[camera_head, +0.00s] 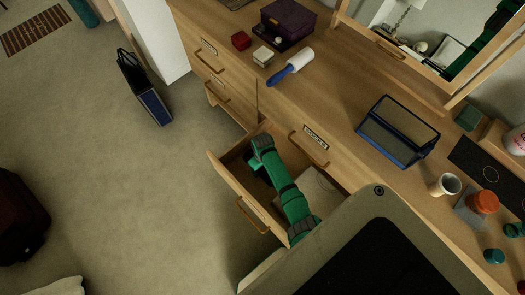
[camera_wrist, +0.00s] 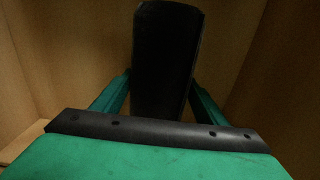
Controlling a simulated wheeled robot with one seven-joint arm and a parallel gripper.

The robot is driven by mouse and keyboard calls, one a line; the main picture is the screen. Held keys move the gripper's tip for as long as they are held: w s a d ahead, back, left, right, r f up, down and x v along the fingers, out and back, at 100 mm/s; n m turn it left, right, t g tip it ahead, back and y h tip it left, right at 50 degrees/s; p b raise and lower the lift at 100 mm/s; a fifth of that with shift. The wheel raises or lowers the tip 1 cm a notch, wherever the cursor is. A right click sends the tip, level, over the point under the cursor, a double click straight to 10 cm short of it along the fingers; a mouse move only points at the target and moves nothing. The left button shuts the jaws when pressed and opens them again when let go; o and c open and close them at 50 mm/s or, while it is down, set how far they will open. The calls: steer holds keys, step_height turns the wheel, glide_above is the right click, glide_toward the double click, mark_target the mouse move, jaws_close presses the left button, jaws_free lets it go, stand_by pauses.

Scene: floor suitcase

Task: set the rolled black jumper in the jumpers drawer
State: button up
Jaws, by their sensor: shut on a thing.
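The rolled black jumper (camera_wrist: 165,55) fills the middle of the wrist view. My gripper (camera_wrist: 162,88) is shut on it, with one green finger on each side. Wooden walls stand left and right of the roll. In the head view my green arm reaches down into an open drawer (camera_head: 228,182) of the wooden dresser, and my gripper is inside it. The jumper is mostly hidden there by the wrist. I cannot tell whether the roll touches the drawer bottom.
A pale thing (camera_head: 319,193) lies in the drawer beside my arm. A labelled closed drawer is above. The dresser top holds a lint roller (camera_head: 290,68), a purple box (camera_head: 288,20) and a blue-edged organiser (camera_head: 397,132). A bag (camera_head: 146,90) stands on the open floor.

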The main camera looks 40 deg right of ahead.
steer(key=shift+f, duration=0.4)
steer(key=o, duration=1.3)
steer(key=shift+f, duration=0.1)
steer(key=shift+o, duration=0.2)
step_height(320, 180, up, 12)
steer(key=shift+r, duration=0.15)
steer(key=shift+a, duration=0.1)
